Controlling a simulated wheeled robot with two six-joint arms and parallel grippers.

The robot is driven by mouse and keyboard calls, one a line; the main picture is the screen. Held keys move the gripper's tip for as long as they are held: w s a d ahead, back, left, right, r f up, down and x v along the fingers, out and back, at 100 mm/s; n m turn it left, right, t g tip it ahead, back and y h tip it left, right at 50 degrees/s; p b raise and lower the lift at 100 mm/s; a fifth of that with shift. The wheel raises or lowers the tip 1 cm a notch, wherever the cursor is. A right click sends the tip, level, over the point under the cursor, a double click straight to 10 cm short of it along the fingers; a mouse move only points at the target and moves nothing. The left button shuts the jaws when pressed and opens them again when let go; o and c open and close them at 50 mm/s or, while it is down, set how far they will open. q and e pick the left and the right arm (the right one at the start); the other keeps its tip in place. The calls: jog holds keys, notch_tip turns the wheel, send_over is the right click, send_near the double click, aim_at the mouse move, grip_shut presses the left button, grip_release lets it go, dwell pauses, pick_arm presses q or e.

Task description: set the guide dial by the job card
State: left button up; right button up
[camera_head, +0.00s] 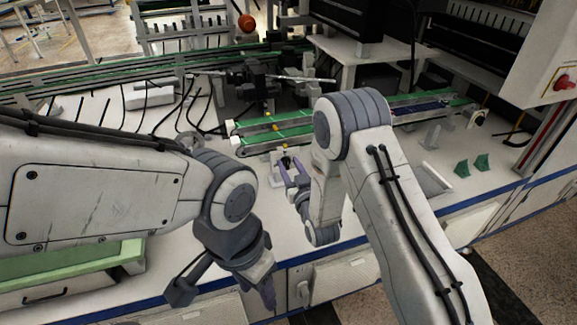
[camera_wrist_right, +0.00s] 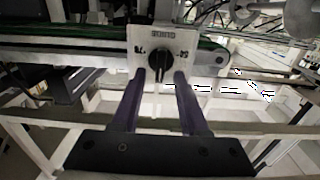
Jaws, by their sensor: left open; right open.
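The guide dial is a black knob (camera_wrist_right: 161,62) on a white plate (camera_wrist_right: 142,42); its grip bar stands about upright in the right wrist view. Small dark marks lie left and right of the knob and a label above, too blurred to read. My right gripper (camera_wrist_right: 160,75) is open, its purple fingers on either side of the knob's lower part; contact cannot be told. In the head view my right gripper (camera_head: 291,166) is at the small white dial stand, which it partly hides. My left gripper (camera_head: 223,291) is open and empty over the bench's front edge. I cannot make out a job card.
A green-edged conveyor (camera_head: 262,137) runs just behind the dial. Green wedges (camera_head: 472,165) and a tilted pale plate (camera_head: 434,179) lie to the right. A red button (camera_head: 564,83) is on the white box at far right. Black cables cross the bench's left part.

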grip_shut()
jog(key=shift+a, duration=0.25)
jog(key=shift+d, duration=0.25)
jog(key=n, duration=0.1)
jog(key=n+b, duration=0.1)
jog(key=n, duration=0.1)
jog(key=n+b, duration=0.1)
jog(key=shift+s+a+f+n, duration=0.15)
jog(key=shift+a+n, duration=0.15)
jog(key=shift+s+a+f+n+b, duration=0.25)
jog(key=shift+n+b, duration=0.8)
jog(key=shift+n, duration=1.85)
jog(key=shift+w+f+n+b, duration=0.25)
jog(key=shift+n+b, duration=0.8)
jog(key=shift+n, duration=1.85)
jog(key=shift+s+a+f+n+b, duration=0.15)
jog(key=shift+f+n+b, duration=0.6)
jog(key=shift+n, duration=2.15)
jog(key=shift+r+b, duration=0.35)
